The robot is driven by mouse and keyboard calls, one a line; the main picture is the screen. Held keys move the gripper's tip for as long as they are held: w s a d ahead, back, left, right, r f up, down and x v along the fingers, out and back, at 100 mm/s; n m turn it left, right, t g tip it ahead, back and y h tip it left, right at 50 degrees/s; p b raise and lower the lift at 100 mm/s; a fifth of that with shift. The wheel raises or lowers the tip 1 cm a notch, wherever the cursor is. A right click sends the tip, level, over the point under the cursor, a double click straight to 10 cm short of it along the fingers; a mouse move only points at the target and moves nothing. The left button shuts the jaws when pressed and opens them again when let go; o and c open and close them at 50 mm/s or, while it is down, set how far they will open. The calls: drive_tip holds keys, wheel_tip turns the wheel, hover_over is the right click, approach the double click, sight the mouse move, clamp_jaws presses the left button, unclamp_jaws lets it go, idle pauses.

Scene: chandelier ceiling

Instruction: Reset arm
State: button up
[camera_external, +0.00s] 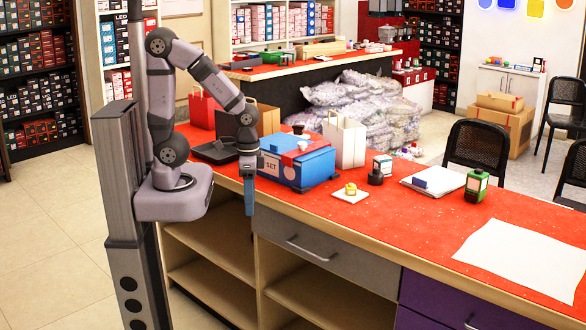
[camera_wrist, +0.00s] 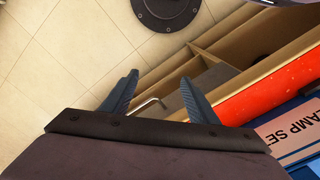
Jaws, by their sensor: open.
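My gripper (camera_external: 249,196) hangs pointing down at the front edge of the red counter (camera_external: 400,221), just left of a blue box (camera_external: 290,172). In the external view its fingers overlap one another. In the wrist view my gripper (camera_wrist: 158,96) shows two blue fingers spread apart, with nothing between them. The floor and the counter's open shelves lie beyond the fingers there. The blue box, with part of a printed label, shows at the lower right of the wrist view (camera_wrist: 297,150).
A white bag (camera_external: 345,143), a yellow item on a white card (camera_external: 351,190), a dark bottle (camera_external: 376,177), a green bottle (camera_external: 476,186) and a white sheet (camera_external: 527,260) are on the counter. Black chairs (camera_external: 478,150) stand behind it. Floor at the left is clear.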

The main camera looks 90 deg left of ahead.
wheel_tip(320, 180, up, 8)
drive_tip(key=p, duration=0.6)
drive_tip(key=shift+r, duration=0.15)
idle(0.5)
